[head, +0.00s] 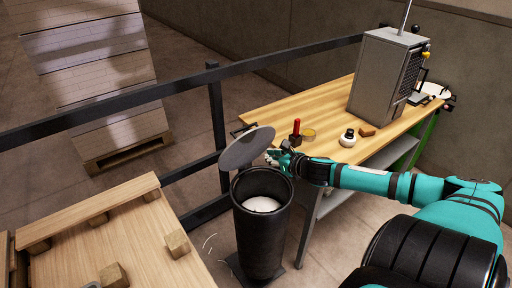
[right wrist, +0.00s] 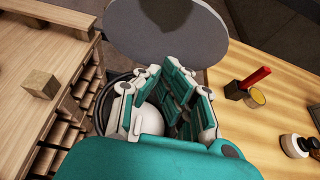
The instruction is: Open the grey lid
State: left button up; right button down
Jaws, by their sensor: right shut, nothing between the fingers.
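The grey lid (head: 245,148) is a round disc standing tilted up above the black bin (head: 262,235) in the head view. The bin's mouth is uncovered and something white (head: 261,204) shows inside. My right gripper (head: 277,157) is at the bin's rim, beside the lid's right edge. It is shut and empty. In the right wrist view the lid (right wrist: 165,28) is just beyond the fingers (right wrist: 170,90); whether they touch it I cannot tell. My left gripper is not in view.
A wooden workbench (head: 270,112) stands right of the bin, with a grey cabinet (head: 384,75), a red-handled tool (head: 296,131) and small jars. A dark railing (head: 100,120) runs behind the bin. A wooden pallet (head: 110,245) is at the left.

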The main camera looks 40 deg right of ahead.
send_near(249, 144)
notch_tip(249, 144, down, 3)
jog(key=shift+w+d+r+p, duration=0.1)
jog(key=shift+w+r+p, duration=0.15)
jog(key=shift+w, duration=0.45)
jog(key=shift+w+a+r+p, duration=0.1)
jog(key=shift+w+r+p, duration=0.1)
jog(key=shift+w+p, duration=0.4)
jog(key=shift+w+d+r+p, duration=0.1)
jog(key=shift+w+r, duration=0.1)
jog(key=shift+w, duration=0.65)
